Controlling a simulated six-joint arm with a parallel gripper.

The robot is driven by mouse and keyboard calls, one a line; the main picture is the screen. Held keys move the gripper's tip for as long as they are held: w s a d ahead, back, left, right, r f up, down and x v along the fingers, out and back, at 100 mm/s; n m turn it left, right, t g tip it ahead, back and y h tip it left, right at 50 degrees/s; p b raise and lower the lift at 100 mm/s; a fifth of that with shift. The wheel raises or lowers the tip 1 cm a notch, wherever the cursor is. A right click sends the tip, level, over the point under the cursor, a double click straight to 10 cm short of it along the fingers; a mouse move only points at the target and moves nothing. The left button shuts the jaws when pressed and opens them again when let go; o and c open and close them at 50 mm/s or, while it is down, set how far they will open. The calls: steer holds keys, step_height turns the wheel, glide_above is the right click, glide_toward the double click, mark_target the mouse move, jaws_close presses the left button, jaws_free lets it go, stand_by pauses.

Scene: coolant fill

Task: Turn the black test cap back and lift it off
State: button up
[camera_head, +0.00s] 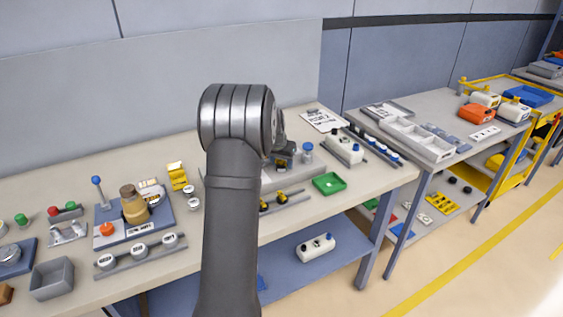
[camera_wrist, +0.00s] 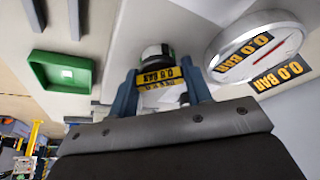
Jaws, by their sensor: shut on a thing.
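My gripper (camera_wrist: 160,88) is shut, with its two blue-grey fingers on either side of the black test cap (camera_wrist: 154,51). Only part of the cap shows, as a dark round band with a pale top, beyond a yellow "0.0 BAR" label between the fingers. I cannot tell how far the cap is turned or whether it is clear of its seat. In the head view my gripper (camera_head: 284,158) is at the grey fixture on the bench, partly behind my arm, and the cap is hidden there.
A round gauge (camera_wrist: 232,62) reading 0.0 BAR is right of the fingers in the wrist view. A green tray (camera_head: 329,183) lies to the right on the bench. A blue-capped part (camera_head: 307,151) stands close right of my gripper. A white tank (camera_head: 345,147) stands farther right.

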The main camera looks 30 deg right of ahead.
steer(key=shift+n+t+y, duration=0.4)
steer(key=shift+n, duration=1.1)
steer(key=shift+n+y, duration=0.4)
steer(key=shift+n, duration=0.6)
steer(key=shift+n+t, duration=0.3)
steer(key=shift+n, duration=0.3)
steer(key=shift+n+y, duration=0.7)
steer(key=shift+n, duration=0.8)
steer(key=shift+r, duration=0.35)
steer(key=shift+r, duration=2.15)
